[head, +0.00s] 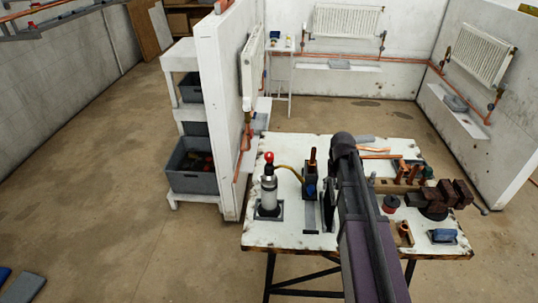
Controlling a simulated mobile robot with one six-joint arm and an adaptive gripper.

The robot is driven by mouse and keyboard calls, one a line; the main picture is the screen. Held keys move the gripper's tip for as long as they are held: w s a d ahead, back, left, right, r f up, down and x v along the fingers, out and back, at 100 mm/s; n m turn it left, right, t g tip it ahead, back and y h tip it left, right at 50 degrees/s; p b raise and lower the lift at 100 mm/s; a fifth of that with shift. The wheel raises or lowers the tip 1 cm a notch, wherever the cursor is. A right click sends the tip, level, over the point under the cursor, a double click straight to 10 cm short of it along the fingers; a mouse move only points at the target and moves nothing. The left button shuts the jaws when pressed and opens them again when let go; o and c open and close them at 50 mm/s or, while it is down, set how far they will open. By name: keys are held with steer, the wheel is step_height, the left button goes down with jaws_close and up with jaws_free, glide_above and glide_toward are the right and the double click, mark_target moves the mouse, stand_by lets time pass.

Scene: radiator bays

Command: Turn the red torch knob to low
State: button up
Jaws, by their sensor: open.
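The torch stands upright at the left of the workbench (290,240). It has a pale grey canister (269,190) on a dark base, with the red knob (269,157) on top. A brass-coloured hose (289,168) runs from it to the right, towards a dark block holding an upright copper piece (312,158). My arm reaches over the bench from the bottom right. My gripper (328,200) shows only as a dark shape beside the arm, right of the torch and apart from it; its fingertips are hard to make out. The knob's setting is too small to read.
Radiators hang on the walls. The floor at left is mostly clear.

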steer(key=s, duration=1.6)
steer(key=shift+d, duration=0.15)
steer(key=shift+w, duration=0.1)
steer(key=shift+c, duration=0.3)
